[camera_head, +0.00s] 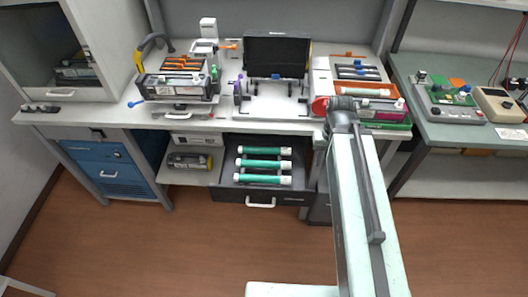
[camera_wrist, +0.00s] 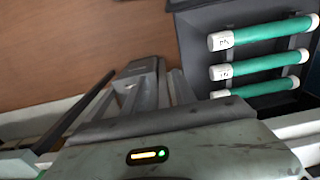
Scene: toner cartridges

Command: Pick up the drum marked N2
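Three green drums with white end caps lie side by side in an open dark drawer (camera_head: 290,200). In the head view they are the back drum (camera_head: 264,151), the middle drum (camera_head: 264,164) and the front drum (camera_head: 264,179). The wrist view shows them at the upper right, the top one (camera_wrist: 265,33), the middle one (camera_wrist: 260,66) and the lowest one (camera_wrist: 260,88). Small marks show on the white caps, but I cannot read which is N2. My gripper (camera_wrist: 155,85) is apart from the drums, to their left in the wrist view. Its finger opening is unclear.
The drawer sits under a white workbench (camera_head: 240,125) holding a black box (camera_head: 276,55), a printer-like unit (camera_head: 180,86) and trays. A blue cabinet (camera_head: 105,165) stands left of the drawer. A green-topped bench (camera_head: 460,145) stands at right. The brown floor in front is clear.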

